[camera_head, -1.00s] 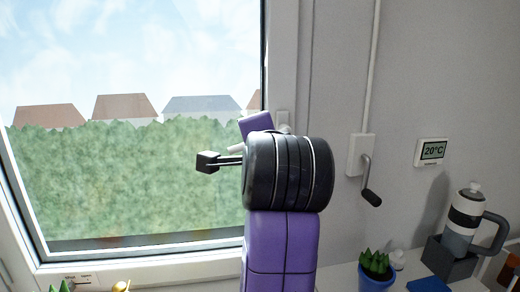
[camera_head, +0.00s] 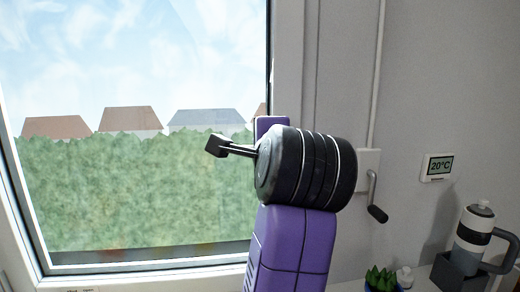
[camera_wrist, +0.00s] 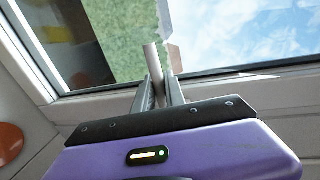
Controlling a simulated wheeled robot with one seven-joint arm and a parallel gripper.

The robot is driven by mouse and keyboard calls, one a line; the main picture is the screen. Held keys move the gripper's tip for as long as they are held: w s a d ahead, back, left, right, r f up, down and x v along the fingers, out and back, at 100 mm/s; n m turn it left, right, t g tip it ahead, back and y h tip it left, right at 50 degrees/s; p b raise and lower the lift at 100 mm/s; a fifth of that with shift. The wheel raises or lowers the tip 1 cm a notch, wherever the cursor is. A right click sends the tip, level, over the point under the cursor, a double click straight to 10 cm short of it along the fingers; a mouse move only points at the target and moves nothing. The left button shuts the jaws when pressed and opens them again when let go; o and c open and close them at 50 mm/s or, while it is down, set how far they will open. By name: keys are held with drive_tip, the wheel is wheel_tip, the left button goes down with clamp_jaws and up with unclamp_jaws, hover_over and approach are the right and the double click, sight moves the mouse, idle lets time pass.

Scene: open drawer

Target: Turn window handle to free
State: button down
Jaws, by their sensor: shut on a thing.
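The window handle (camera_wrist: 152,62) shows in the wrist view as a pale grey bar between my fingers, in front of the window frame. My gripper (camera_wrist: 160,88) is shut on it, and the fingers cover its lower part. In the head view my purple and black arm hides the handle and most of the gripper. The window (camera_head: 130,195) fills the left of the head view, with its frame edge just behind my arm. I cannot tell the handle's exact angle.
A crank (camera_head: 375,198) hangs on the wall right of my arm, close to it in the picture. A thermostat (camera_head: 438,167) is further right. Below are a potted plant (camera_head: 381,278) and a bottle (camera_head: 474,228) in a grey holder.

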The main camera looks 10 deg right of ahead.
drive_tip(key=c, duration=1.4)
unclamp_jaws()
drive_tip(key=s, duration=0.2)
drive_tip(key=s+r+b, duration=0.1)
drive_tip(key=s, duration=0.4)
drive_tip(key=shift+s+r, duration=0.3)
drive_tip(key=shift+s, duration=0.05)
